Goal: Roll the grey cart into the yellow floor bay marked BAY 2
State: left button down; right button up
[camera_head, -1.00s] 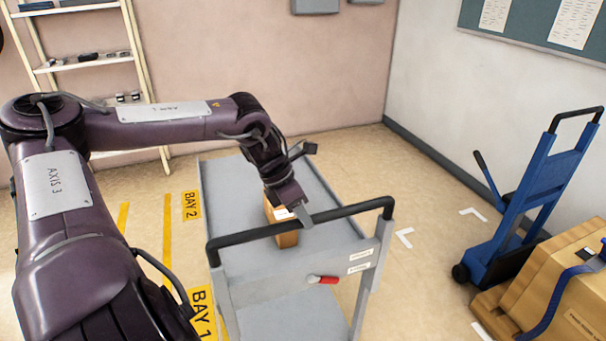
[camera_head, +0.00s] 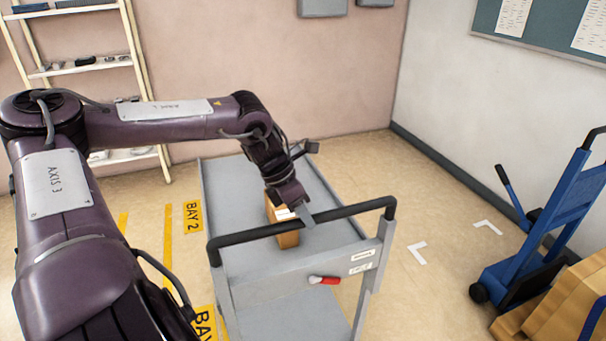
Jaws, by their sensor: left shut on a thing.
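The grey cart (camera_head: 330,198) stands in the middle of the view, with its black push handle (camera_head: 345,211) toward me. My left gripper (camera_head: 303,216) is shut on the handle near its middle. A small brown box (camera_head: 288,239) stands on the cart's top deck, partly hidden by the gripper and handle. The black-on-yellow BAY 2 label (camera_head: 192,217) lies on the floor left of the cart, beside a yellow floor line (camera_head: 168,235). My right gripper is out of view.
The BAY 1 label (camera_head: 205,322) is nearer, partly cut off by the cart and my arm. A blue hand truck (camera_head: 550,220) and cardboard boxes (camera_head: 570,310) stand at the right. A shelf rack (camera_head: 85,70) stands at the back left. Floor right of the cart is clear.

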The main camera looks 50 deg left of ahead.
pick_arm(q)
jog(key=c, duration=1.2)
grip_release()
jog(key=b+v, duration=0.1)
jog(key=v, duration=0.6)
jog(key=shift+r, duration=0.3)
jog(key=shift+s+a, duration=0.1)
jog(key=shift+a, duration=0.05)
